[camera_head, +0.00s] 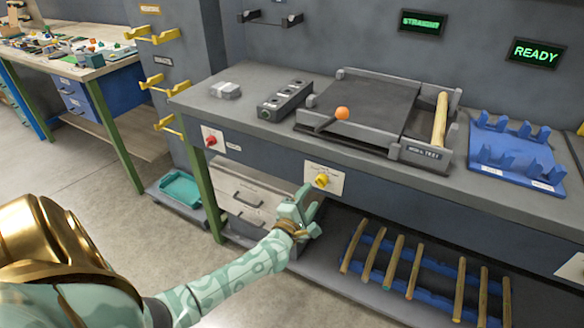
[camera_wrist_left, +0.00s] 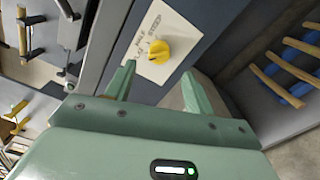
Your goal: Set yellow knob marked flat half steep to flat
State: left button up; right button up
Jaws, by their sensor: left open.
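The yellow knob (camera_head: 322,181) sits on a pale label plate (camera_head: 335,170) on the front face of the bench. In the left wrist view the yellow knob (camera_wrist_left: 158,51) shows on its plate (camera_wrist_left: 168,30), with handwritten-style lettering of which "half" and "steep" are partly readable. Which mark the knob points at I cannot tell. My left gripper (camera_head: 306,196) is just below and left of the knob, apart from it. In the left wrist view its two fingers (camera_wrist_left: 160,84) are spread and empty, with the knob beyond the gap between them. My right gripper is not in view.
A red knob (camera_head: 211,141) is on the bench front to the left. On the bench top are a grey tilting rig with an orange ball (camera_head: 342,113) and a blue rack (camera_head: 515,150). Wooden rods (camera_head: 397,262) lie on the lower shelf. The green bench leg (camera_head: 203,190) stands left.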

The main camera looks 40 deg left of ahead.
pick_arm(q)
jog(key=p+v, duration=0.1)
jog(key=v, duration=0.9)
jog(key=shift+s+p, duration=0.2)
jog(key=shift+p, duration=0.2)
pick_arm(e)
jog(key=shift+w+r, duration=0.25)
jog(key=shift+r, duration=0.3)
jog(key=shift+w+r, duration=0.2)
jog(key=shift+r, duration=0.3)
